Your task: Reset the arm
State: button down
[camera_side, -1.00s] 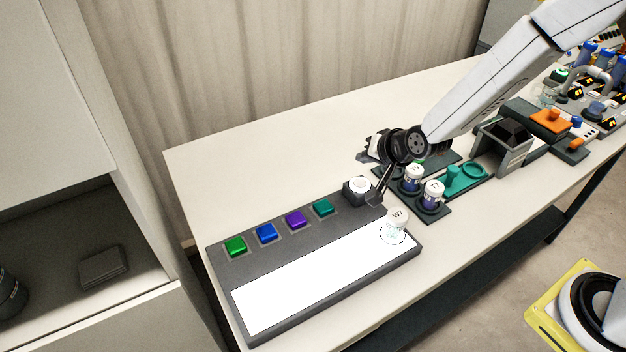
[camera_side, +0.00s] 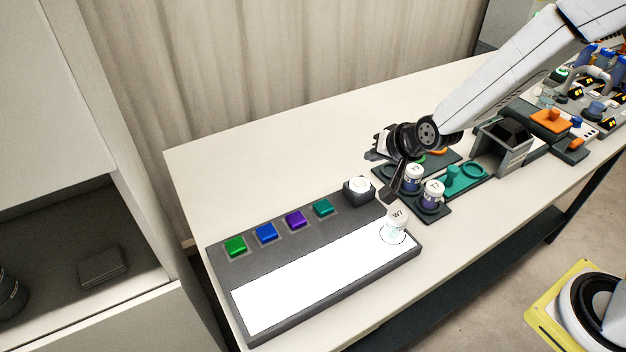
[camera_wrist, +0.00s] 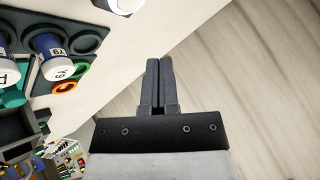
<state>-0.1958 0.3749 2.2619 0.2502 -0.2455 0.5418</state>
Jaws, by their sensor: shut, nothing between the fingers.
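My gripper (camera_side: 388,198) is in the upper middle of the side view, pointing down beside the white round button on the dark panel and left of the bottles. In the wrist view my gripper (camera_wrist: 158,62) has its two dark fingers pressed together with nothing between them. My grey arm reaches in from the upper right. A clear jar with a white lid marked W7 (camera_side: 397,217) stands on the right end of the lit white strip, below the gripper and apart from it.
A dark panel (camera_side: 222,257) carries green, blue, purple and teal buttons and a white round knob (camera_side: 359,186). White-capped bottles (camera_side: 432,190) stand in a dark rack near the gripper, beside a teal holder (camera_side: 462,181). A grey bin (camera_side: 505,150) stands further right. The table's back left is clear.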

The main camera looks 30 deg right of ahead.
jog(key=s+d+n+g, duration=0.3)
jog(key=s+d, duration=0.1)
jog(key=s, duration=0.4)
jog(key=s+d+n+g, duration=0.3)
jog(key=s+n, duration=0.1)
jog(key=s, duration=0.4)
jog(key=shift+s+d+r+h, duration=0.25)
jog(key=shift+s+d+h, duration=0.05)
jog(key=shift+d+h, duration=0.1)
jog(key=shift+w, duration=0.1)
dwell(1.4)
jog(key=w+a+r, duration=0.1)
jog(key=w+a, duration=1.3)
jog(key=w, duration=0.3)
jog(key=w+a+f, duration=0.1)
jog(key=w+a, duration=0.1)
jog(key=a, duration=1)
jog(key=w+a+f+t, duration=0.1)
jog(key=w+a, duration=0.2)
jog(key=a, duration=0.9)
jog(key=shift+w+f, duration=0.3)
jog(key=shift+f, duration=0.1)
